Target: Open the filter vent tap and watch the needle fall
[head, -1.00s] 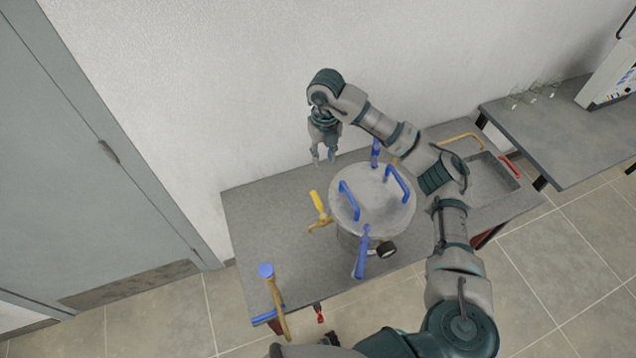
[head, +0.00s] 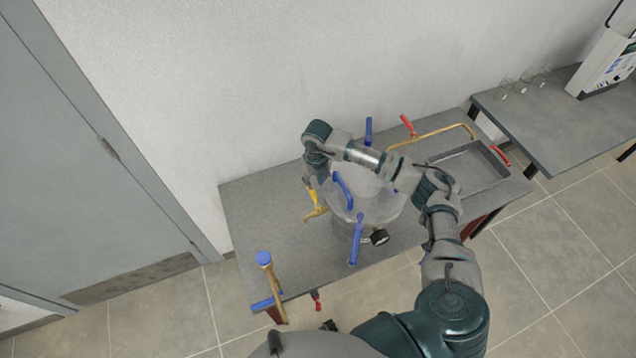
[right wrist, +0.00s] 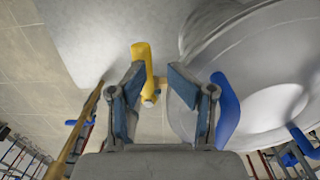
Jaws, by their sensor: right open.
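The filter (head: 375,210) is a round grey vessel with blue handles, standing on the grey bench. A yellow tap handle (head: 312,196) with a brass fitting sits at its left side. A small black-rimmed gauge (head: 379,237) is on its front; its needle is too small to read. My right gripper (head: 309,182) is just above the tap, partly covering the handle. In the right wrist view, the open fingers (right wrist: 156,82) stand with the yellow handle (right wrist: 143,66) between them, nearer the left finger. I cannot tell whether they touch. My left gripper is not in view.
My right arm passes over the filter lid, hiding part of it. A blue-handled brass pipe (head: 270,285) stands at the bench's front left corner. Red-handled brass piping (head: 435,132) and a shallow tray (head: 475,165) lie to the right.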

